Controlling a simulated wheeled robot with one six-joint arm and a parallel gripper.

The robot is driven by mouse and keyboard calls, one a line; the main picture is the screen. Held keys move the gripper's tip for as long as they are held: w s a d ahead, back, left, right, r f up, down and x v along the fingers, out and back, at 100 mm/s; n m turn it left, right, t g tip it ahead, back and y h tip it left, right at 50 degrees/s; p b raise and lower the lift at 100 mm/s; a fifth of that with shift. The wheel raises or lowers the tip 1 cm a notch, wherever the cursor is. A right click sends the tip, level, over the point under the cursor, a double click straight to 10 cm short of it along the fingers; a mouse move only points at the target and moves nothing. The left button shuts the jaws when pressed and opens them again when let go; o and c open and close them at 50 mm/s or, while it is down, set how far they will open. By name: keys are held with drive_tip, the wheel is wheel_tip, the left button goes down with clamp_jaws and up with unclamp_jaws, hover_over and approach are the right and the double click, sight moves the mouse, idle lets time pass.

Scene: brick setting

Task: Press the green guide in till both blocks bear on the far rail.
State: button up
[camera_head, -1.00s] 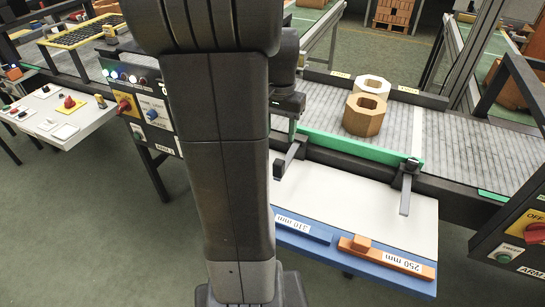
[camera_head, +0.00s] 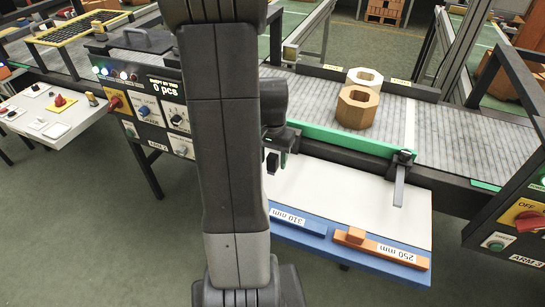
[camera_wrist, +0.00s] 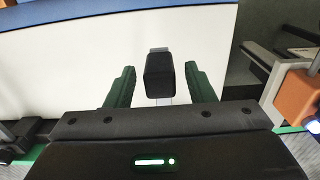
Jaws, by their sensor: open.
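The green guide (camera_head: 355,142) runs along the near side of the belt. A tan octagonal block (camera_head: 355,109) with a hole stands just behind it; I cannot tell whether they touch. A cream block (camera_head: 365,76) stands behind the tan one, close to the dark far rail (camera_head: 415,91); contact is unclear. My arm hides the guide's left part.
A white shelf (camera_head: 345,195) lies in front of the guide, with a blue front ledge (camera_head: 300,237) holding an orange bar marked 250 mm (camera_head: 385,248). A control panel (camera_head: 150,110) stands left and another (camera_head: 525,220) right. The belt right of the blocks is clear.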

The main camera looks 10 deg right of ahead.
clamp_jaws()
drive_tip(key=w+d, duration=0.2)
drive_tip(key=w, duration=0.1)
drive_tip(key=w+d+p, duration=0.1)
drive_tip(key=w+d, duration=0.2)
drive_tip(key=w, duration=0.1)
drive_tip(key=w+d, duration=0.2)
drive_tip(key=w, duration=0.2)
drive_tip(key=shift+d+r, duration=0.15)
unclamp_jaws()
wheel_tip(320, 180, up, 14)
idle(0.3)
drive_tip(key=shift+s, duration=0.1)
